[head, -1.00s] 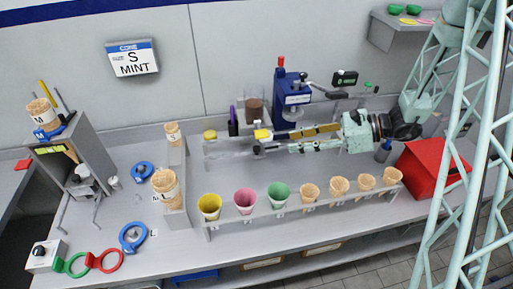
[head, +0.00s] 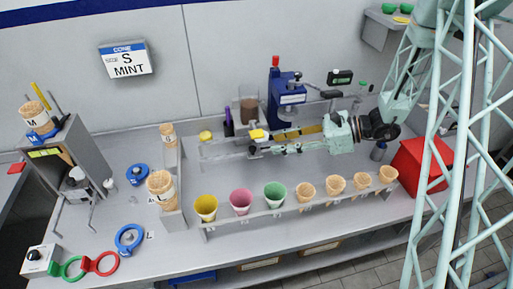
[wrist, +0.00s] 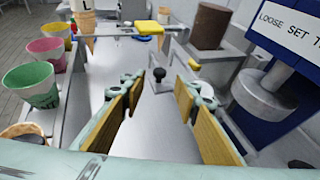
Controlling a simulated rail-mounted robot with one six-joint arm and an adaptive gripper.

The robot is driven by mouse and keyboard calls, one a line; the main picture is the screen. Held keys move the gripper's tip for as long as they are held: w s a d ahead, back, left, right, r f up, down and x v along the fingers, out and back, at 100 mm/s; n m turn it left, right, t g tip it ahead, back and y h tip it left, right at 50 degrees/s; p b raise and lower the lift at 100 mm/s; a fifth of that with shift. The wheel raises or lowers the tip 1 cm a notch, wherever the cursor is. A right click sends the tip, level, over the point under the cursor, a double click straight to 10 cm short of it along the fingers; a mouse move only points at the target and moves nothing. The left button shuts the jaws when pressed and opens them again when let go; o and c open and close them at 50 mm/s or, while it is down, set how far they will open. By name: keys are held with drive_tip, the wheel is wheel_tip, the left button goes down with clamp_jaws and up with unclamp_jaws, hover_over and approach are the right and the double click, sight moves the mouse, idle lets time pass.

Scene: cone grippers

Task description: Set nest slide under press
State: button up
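The blue press (head: 287,97) with a red top stands at the back of the bench in the head view. In the wrist view the press (wrist: 258,55) is at the right, with its silver round ram (wrist: 264,95). A flat metal slide with a black knob (wrist: 158,75) lies ahead of my gripper; I take it for the nest slide. My gripper (wrist: 160,97) is open, its yellow-padded fingers either side of the line to the knob and not visibly touching it. In the head view my gripper (head: 273,142) points left, in front of the press. The nest is not clearly visible.
A rack (head: 290,209) with coloured cups and cones runs along the front. A brown cylinder (wrist: 210,26) stands behind the slide beside the press. A yellow block (wrist: 148,28) sits on a rail beyond the knob. A red box (head: 420,165) is at the right.

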sight(253, 148)
drive_tip(key=shift+x, duration=4.65)
drive_tip(key=shift+w, duration=0.1)
drive_tip(key=shift+c, duration=0.2)
clamp_jaws()
